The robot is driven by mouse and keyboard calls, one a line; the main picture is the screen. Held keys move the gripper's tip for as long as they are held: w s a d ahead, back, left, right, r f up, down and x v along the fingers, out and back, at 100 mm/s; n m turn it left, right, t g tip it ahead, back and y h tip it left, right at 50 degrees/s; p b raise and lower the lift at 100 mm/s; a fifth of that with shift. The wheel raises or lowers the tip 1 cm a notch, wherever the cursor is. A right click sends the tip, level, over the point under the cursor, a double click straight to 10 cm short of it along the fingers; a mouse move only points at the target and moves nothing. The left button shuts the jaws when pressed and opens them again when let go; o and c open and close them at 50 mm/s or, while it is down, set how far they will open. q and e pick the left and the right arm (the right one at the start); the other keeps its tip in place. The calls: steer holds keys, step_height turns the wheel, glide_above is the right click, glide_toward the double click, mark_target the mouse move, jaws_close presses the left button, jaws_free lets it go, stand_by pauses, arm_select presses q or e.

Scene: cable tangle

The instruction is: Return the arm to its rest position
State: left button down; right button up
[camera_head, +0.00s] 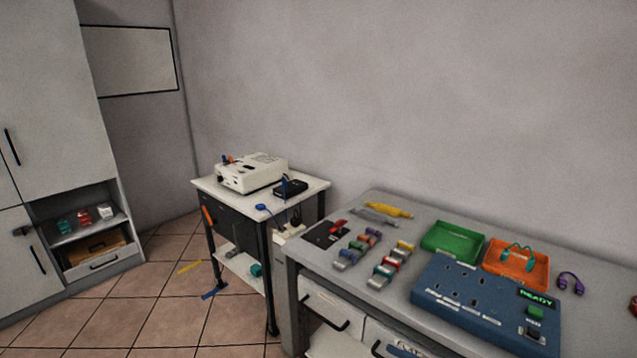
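Neither of my arms and neither gripper shows in the head view. A workbench (395,290) stands at the right. On it lies a blue panel (470,302) with sockets and a lit display reading READY (537,299). A green tray (453,240) and an orange tray (517,264) stand behind the panel. A teal cable (516,254) lies in the orange tray. A purple cable (570,283) lies on the bench to the right of that tray.
Several coloured connectors (380,266) stand on the bench beside a dark mat (325,234). A cart (262,214) carries a white device (252,173) and a black box (290,189). A cabinet (55,130) stands at the left. Strips (190,267) lie on the tiled floor between.

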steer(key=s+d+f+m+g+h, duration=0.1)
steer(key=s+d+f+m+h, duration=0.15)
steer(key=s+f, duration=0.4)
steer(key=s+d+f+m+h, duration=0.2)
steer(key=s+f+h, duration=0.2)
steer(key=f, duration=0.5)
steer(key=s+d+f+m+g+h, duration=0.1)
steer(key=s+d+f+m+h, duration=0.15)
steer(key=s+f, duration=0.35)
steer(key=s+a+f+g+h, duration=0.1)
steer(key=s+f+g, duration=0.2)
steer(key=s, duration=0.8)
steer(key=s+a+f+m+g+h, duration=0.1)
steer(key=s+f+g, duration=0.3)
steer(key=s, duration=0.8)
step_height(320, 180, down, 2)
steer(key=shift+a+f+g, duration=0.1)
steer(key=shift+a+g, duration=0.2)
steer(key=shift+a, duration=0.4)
